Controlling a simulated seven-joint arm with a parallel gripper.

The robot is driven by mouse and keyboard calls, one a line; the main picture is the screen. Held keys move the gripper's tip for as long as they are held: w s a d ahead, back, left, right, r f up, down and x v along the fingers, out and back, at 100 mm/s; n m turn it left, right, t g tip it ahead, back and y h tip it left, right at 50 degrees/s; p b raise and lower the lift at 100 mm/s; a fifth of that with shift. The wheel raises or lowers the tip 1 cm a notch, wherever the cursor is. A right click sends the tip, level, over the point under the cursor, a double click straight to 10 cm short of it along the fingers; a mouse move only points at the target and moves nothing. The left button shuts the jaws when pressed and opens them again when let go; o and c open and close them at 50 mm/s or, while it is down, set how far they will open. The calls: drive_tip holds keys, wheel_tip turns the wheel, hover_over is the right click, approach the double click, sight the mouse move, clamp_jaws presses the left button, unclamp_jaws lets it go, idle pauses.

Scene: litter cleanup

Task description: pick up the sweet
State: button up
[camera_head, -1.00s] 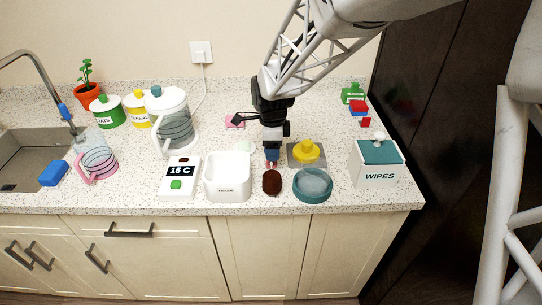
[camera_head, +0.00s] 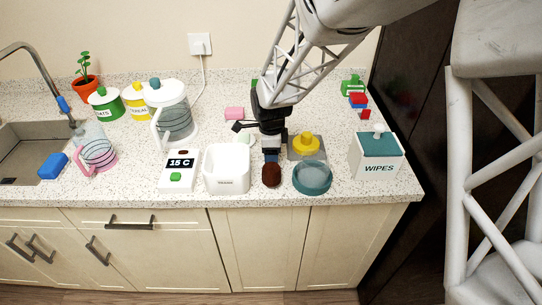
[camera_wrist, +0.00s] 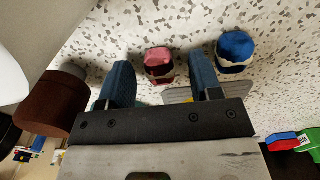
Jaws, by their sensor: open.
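My gripper (camera_head: 271,157) points down over the counter, just behind a dark brown round thing (camera_head: 271,176). In the wrist view its two blue fingers (camera_wrist: 160,75) are apart, with nothing held. A small pink and dark red thing (camera_wrist: 158,60) shows in the gap between the fingertips; I cannot tell whether it is the sweet or whether the fingers touch it. A small blue round thing (camera_wrist: 236,50) lies beyond the right finger. I cannot make out either small thing in the head view.
A white bin (camera_head: 226,170) stands front left of my gripper. A wipes box (camera_head: 377,157) stands farther right. A pink block (camera_head: 234,113) lies behind left.

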drive_tip(key=shift+f, duration=0.1)
drive_tip(key=shift+c, duration=0.3)
drive_tip(key=c, duration=0.9)
